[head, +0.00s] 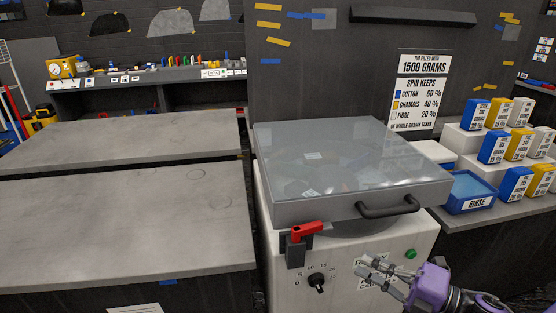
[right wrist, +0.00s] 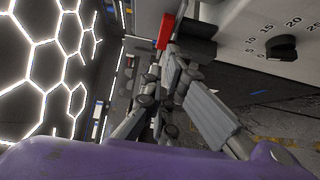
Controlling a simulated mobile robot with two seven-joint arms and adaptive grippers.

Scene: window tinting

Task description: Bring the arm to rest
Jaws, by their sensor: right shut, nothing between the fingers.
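My right gripper (head: 367,267) is in front of the white spin machine (head: 340,250), at the lower right of the head view. Its fingers point left, below the lid's dark handle (head: 390,207). It is shut and holds nothing. Its grey fingers also show in the right wrist view (right wrist: 166,85); a red lever and the dial show beyond them. I cannot tell how close the fingers are to the machine's front. The machine's clear-topped lid (head: 350,165) is down. My left gripper is not in view.
The red lever (head: 308,229), dial (head: 317,282) and green button (head: 410,254) are on the machine's front. A blue rinse tray (head: 470,207) and several labelled boxes (head: 515,183) stand at right. Two grey tables (head: 120,225) at left are largely bare.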

